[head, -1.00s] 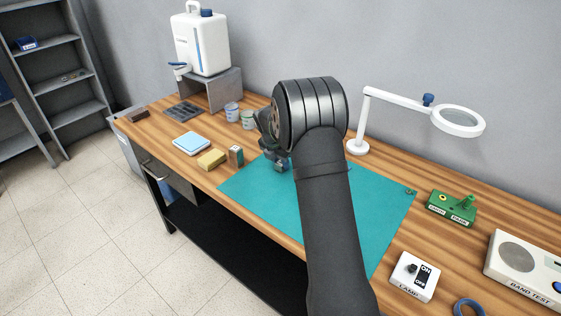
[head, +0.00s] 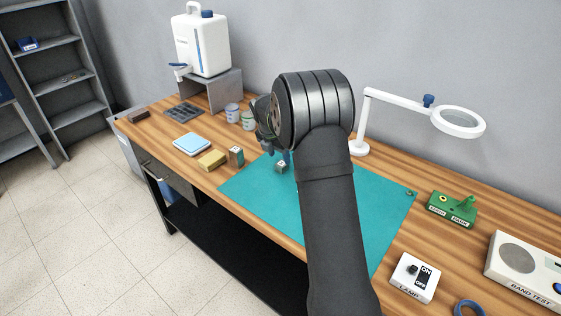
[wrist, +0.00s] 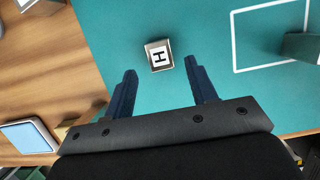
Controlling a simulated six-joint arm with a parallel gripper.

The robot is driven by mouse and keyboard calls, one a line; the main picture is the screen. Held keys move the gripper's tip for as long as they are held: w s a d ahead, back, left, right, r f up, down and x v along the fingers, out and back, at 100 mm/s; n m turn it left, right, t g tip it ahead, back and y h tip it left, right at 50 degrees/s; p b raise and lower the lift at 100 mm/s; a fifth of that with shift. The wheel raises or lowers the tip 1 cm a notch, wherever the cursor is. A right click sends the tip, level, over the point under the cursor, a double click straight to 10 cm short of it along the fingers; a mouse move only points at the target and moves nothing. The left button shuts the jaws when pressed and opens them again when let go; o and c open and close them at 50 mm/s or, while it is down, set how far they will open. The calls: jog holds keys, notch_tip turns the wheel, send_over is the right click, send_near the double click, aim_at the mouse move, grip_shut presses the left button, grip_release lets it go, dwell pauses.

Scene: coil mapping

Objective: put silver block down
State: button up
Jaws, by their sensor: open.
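The silver block (head: 281,167) sits on the teal mat (head: 245,187) near its back left part.
A white outline (wrist: 235,45) on the mat lies right of the block, with a grey-green piece (wrist: 302,47) beside it. A small box (head: 236,156), a yellow sponge (head: 211,160) and cups (head: 248,119) stand near the mat's left side. A magnifier lamp (head: 358,147) stands behind.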

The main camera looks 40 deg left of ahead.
aim_at(281, 163)
jog(key=v, duration=0.7)
jog(key=shift+r, duration=0.25)
jog(key=shift+s, duration=0.1)
jog(key=x, duration=1.2)
jog(key=shift+f, duration=0.2)
notch_tip(281, 163, up, 3)
jog(key=shift+f, duration=0.2)
jog(key=shift+r, duration=0.75)
